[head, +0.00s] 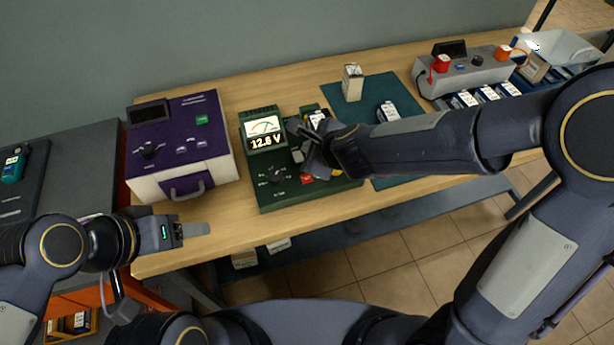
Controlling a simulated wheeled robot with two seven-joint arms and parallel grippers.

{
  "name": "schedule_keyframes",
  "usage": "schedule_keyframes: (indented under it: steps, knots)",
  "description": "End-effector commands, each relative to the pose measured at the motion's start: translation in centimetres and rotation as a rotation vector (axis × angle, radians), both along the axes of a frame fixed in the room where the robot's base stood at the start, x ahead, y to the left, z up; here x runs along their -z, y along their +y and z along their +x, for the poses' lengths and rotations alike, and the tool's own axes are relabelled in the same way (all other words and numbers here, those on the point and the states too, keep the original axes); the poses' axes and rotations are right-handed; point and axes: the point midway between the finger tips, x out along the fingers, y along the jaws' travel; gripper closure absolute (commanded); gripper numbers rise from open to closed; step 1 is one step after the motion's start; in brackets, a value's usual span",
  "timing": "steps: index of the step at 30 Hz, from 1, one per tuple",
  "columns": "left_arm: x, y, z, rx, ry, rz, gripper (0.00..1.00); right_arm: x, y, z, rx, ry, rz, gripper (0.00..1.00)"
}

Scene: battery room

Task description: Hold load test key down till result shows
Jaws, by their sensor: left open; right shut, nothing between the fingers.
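The green tester (265,193) lies on the wooden bench in front of me. Its display (267,142) reads 12.6 V under a dial with a needle. A dark knob (275,175) sits at its lower left, and a red part (307,180) shows below my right gripper. My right gripper (308,160) is shut and empty over the right half of the tester. It hides the keys there, so I cannot tell whether it touches one. My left gripper (183,231) is open and empty at the bench's front left edge.
A purple and white device (180,145) stands left of the tester. A green mat (375,92) to the right holds a small box (352,82) and a battery (388,111). A grey charger (470,72) and a clear bin (560,47) stand further right. Bare wood (220,225) lies in front.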

Motion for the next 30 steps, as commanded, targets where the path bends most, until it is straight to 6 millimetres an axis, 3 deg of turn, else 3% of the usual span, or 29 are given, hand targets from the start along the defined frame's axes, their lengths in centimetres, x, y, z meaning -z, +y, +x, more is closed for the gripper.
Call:
schedule_keyframes:
  steps: [8, 22, 30]
  knots:
    - [1.4, 0.0, 0.0, 0.0, 0.0, 0.0, 0.42, 1.4, 0.0, 0.0, -0.002, 0.0, 0.0, 1.0]
    - [7.8, 0.0, 0.0, 0.0, 0.0, 0.0, 0.42, 7.8, 0.0, 0.0, -0.002, 0.0, 0.0, 1.0]
    - [8.9, 0.0, 0.0, 0.0, 0.0, 0.0, 0.42, 8.9, 0.0, 0.0, -0.002, 0.0, 0.0, 1.0]
